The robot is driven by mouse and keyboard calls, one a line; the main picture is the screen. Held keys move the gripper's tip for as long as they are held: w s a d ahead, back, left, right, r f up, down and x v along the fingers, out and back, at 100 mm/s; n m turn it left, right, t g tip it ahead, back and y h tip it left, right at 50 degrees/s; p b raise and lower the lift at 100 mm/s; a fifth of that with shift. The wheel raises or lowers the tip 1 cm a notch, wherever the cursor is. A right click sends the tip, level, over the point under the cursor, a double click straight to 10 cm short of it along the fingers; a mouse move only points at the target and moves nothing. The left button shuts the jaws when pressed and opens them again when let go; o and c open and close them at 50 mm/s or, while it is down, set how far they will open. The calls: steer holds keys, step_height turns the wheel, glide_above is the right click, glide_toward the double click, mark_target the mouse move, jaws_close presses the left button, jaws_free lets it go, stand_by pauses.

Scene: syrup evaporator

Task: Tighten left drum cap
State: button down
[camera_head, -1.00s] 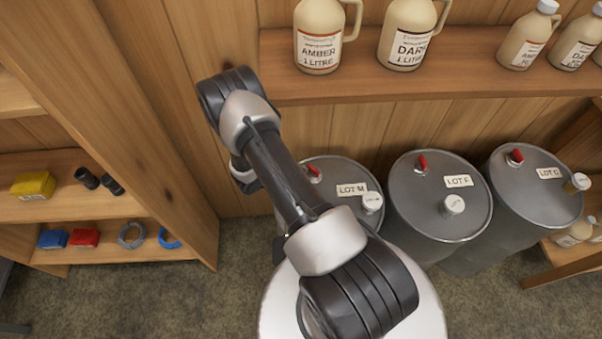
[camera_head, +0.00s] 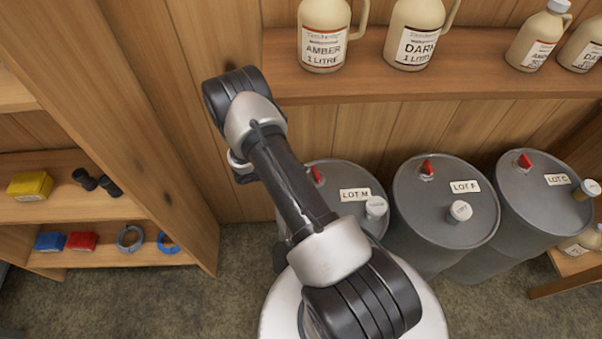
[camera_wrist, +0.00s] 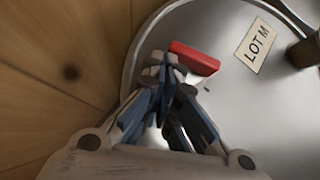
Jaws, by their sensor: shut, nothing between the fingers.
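The left drum (camera_head: 345,182), grey and labelled LOT M, stands upright behind my arm, which hides part of its lid. Its white cap (camera_head: 376,207) sits at the lid's right side. A red lever (camera_head: 316,174) is at the lid's back left. In the wrist view the lid (camera_wrist: 235,110) fills the right side, with the red lever (camera_wrist: 195,58) near my fingertips. My gripper (camera_wrist: 165,72) is shut and empty, over the lid's left edge beside the lever. I cannot tell whether it touches. A dark piece (camera_wrist: 304,50) at the right edge may be the cap.
Drums labelled LOT F (camera_head: 440,220) and LOT C (camera_head: 540,200) stand to the right. A wooden shelf (camera_head: 400,75) with jugs runs above the drums. A wooden panel (camera_head: 140,120) and wall are close on the left. A side shelf (camera_head: 100,210) holds small parts.

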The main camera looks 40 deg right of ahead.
steer(key=shift+w+d+b, duration=0.3)
steer(key=shift+d+b, duration=0.05)
steer(key=shift+b, duration=0.05)
stand_by(0.9)
stand_by(0.3)
